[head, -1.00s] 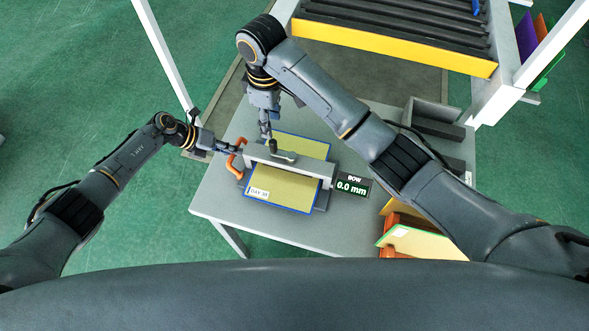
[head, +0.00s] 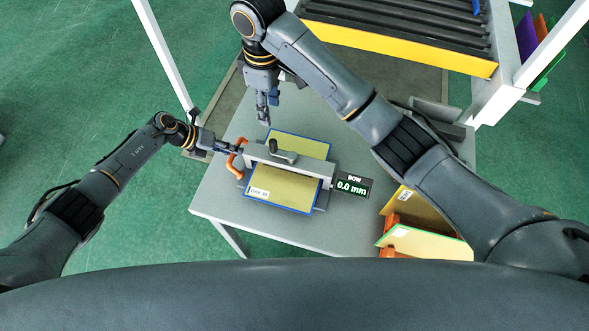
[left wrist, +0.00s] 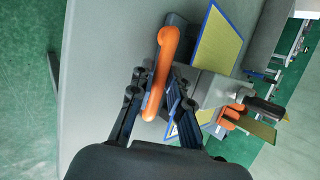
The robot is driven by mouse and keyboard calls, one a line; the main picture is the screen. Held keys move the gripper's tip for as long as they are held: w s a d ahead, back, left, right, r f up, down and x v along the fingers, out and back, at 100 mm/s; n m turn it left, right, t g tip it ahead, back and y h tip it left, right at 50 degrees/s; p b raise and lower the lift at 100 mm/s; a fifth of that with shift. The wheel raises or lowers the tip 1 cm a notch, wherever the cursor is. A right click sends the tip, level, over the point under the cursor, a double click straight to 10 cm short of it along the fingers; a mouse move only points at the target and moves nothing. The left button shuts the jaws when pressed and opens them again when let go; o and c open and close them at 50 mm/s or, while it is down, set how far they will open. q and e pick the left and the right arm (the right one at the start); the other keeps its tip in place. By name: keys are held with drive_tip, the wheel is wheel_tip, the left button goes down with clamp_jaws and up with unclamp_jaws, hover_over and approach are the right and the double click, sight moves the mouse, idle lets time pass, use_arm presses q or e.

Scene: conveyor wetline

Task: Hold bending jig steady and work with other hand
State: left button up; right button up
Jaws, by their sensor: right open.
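The bending jig (head: 262,154) stands on the grey table, its grey bar lying across a yellow panel with a blue edge (head: 285,188) labelled "DAY 38". A dark lever with a knob (head: 284,157) sits on top of the bar. An orange handle (head: 236,155) is at the jig's left end; it also shows in the left wrist view (left wrist: 161,75). My left gripper (head: 232,149) is shut on this handle, one finger on each side. My right gripper (head: 265,118) is open and empty, apart from the jig, beyond its far edge.
A display (head: 352,187) reading "BOW 0.0 mm" stands right of the jig. Upright panels in an orange rack (head: 392,222) are at the table's front right. A roller conveyor with a yellow edge (head: 400,47) lies behind. The table's front left (head: 222,205) is clear.

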use_arm(q)
drive_tip(key=shift+o, duration=0.8)
drive_tip(key=shift+p+v, duration=0.75)
drive_tip(key=shift+v, duration=0.45)
drive_tip(key=p+v, duration=0.2)
drive_tip(key=v, duration=0.3)
drive_tip(key=shift+a+r+p, duration=0.2)
drive_tip(key=shift+p, duration=0.15)
drive_tip(key=o, duration=0.6)
drive_tip(key=shift+c, duration=0.2)
drive_tip(key=shift+a, duration=0.1)
